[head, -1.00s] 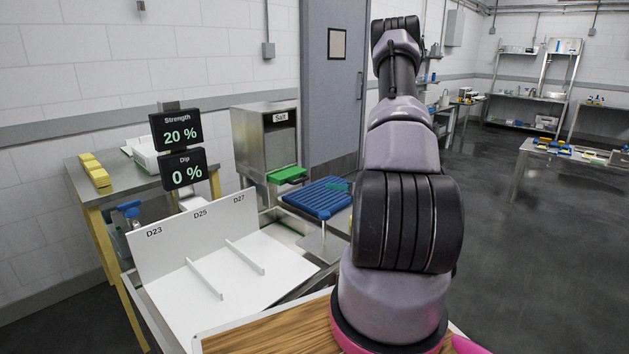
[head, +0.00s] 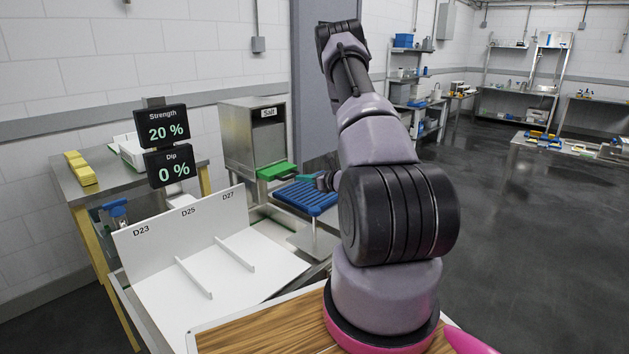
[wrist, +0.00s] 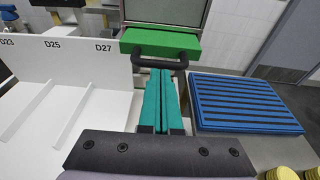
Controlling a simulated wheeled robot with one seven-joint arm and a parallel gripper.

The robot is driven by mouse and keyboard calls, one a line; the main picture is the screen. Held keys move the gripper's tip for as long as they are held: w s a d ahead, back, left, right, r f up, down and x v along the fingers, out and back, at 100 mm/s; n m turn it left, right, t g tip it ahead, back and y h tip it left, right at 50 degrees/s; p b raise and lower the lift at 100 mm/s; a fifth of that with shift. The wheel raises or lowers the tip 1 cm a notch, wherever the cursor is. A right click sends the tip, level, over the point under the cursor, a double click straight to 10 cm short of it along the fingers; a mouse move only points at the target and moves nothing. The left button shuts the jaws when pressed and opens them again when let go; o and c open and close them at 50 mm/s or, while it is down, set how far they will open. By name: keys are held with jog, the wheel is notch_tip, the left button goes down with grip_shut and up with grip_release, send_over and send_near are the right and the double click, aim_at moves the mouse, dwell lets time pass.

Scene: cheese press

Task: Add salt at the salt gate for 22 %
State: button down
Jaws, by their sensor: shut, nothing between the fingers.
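The steel salt hopper (head: 253,138), labelled "Salt", has a green gate (head: 276,171) at its lower front. In the wrist view the green gate (wrist: 160,42) has a black bar handle (wrist: 190,62) on its front. My gripper (wrist: 160,73) has its teal fingers shut together and empty, with the tips close to the handle's near side; I cannot tell if they touch it. In the head view my gripper (head: 301,178) points left at the gate from the right. The strength display (head: 168,126) reads 20 %. The dip display (head: 171,165) reads 0 %.
A blue slatted rack (head: 306,197) stands right of the gate; it is also in the wrist view (wrist: 243,103). A white board (head: 185,235) marked D23, D25 and D27 stands in front, with low dividers. Yellow blocks (head: 80,168) lie on the left table. Open floor lies at right.

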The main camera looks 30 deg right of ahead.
aim_at(284, 171)
jog(key=shift+x, duration=1.15)
jog(key=x, duration=0.3)
jog(key=r+x, duration=0.1)
jog(key=x, duration=0.2)
jog(key=shift+w+r, duration=0.1)
jog(key=shift+w, duration=0.1)
jog(key=shift+r, duration=0.15)
jog(key=shift+w+a, duration=0.1)
